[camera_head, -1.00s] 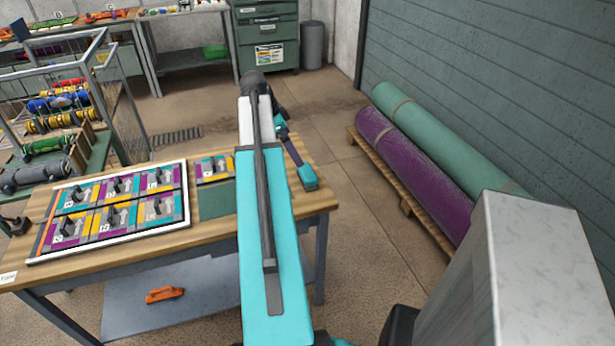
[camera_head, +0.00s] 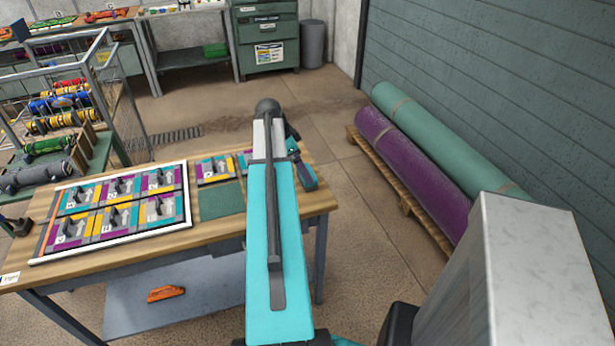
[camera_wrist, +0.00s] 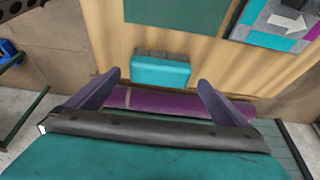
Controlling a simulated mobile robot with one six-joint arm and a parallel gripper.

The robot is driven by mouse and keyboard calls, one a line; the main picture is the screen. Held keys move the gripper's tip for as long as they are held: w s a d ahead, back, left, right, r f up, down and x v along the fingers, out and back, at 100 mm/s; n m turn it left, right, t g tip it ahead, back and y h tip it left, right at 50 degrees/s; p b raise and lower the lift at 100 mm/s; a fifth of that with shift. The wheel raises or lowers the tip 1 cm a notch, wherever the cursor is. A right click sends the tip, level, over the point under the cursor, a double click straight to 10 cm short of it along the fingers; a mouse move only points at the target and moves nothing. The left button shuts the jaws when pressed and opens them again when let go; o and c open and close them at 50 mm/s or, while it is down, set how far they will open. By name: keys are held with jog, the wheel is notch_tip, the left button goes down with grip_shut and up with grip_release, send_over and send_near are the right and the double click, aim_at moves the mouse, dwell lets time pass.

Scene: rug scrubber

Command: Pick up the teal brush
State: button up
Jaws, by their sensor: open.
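The teal brush (camera_wrist: 161,71) lies on the wooden table (camera_wrist: 105,30) near its edge, with a teal block and a grey strip along one long side. In the wrist view my gripper (camera_wrist: 159,80) is open, one finger to each side of the brush's width in the picture. The fingertips are just short of the brush, and nothing is between them. I cannot tell the height of the fingers above the table.
A green mat (camera_head: 221,201) and a white-framed board of coloured pieces (camera_head: 188,203) lie on the table to the left. Purple (camera_head: 410,160) and green (camera_head: 440,135) rolls rest on a pallet at right. A cart (camera_head: 96,160) stands at left.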

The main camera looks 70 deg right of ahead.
jog(key=shift+s+f, duration=0.1)
jog(key=shift+f, duration=0.05)
jog(key=shift+p+x, duration=0.6)
jog(key=shift+x, duration=0.25)
jog(key=shift+p+x, duration=0.4)
jog(key=shift+x, duration=1.2)
jog(key=shift+s+d, duration=0.1)
jog(key=c, duration=1)
jog(key=shift+r, duration=0.25)
